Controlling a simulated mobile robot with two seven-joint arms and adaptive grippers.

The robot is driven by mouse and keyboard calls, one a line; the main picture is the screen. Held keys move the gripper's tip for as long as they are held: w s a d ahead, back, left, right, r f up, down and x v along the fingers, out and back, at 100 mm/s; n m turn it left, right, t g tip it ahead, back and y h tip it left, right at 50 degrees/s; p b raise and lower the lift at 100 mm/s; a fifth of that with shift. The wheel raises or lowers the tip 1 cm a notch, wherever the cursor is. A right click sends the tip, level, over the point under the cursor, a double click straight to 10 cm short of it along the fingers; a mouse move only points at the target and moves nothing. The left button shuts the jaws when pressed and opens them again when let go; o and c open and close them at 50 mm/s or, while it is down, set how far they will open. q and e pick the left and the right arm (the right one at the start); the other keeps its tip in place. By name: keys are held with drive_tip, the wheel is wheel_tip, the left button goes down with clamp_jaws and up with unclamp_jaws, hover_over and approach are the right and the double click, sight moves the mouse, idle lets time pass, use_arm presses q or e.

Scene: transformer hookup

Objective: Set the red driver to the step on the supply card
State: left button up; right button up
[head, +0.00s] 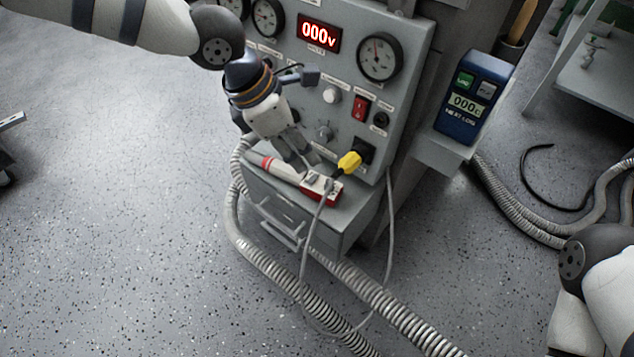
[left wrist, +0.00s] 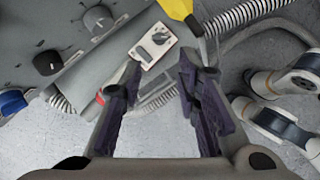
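The red driver (head: 322,188) lies on the grey ledge below the panel, in front of a yellow plug. In the left wrist view the driver (left wrist: 155,45) shows a pale face with a dark round knob, just beyond my fingertips. My left gripper (head: 302,158) points down above the ledge, close to the driver. In the left wrist view my left gripper (left wrist: 157,88) has its dark fingers apart with nothing between them. I cannot make out a supply card. My right gripper is out of view; only part of my right arm shows at lower right.
The yellow plug (head: 349,163) sits at a panel socket, with a grey cable hanging down. A white tube with a red band (head: 277,167) lies beside the driver. A blue heat logger (head: 473,98) stands at right. Ribbed hoses (head: 262,262) run over the floor.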

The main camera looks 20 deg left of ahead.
sight(327, 185)
use_arm(q)
drive_tip(key=b+x, duration=0.3)
drive_tip(key=x, duration=0.8)
drive_tip(key=shift+f, duration=0.2)
drive_tip(key=shift+c, duration=0.6)
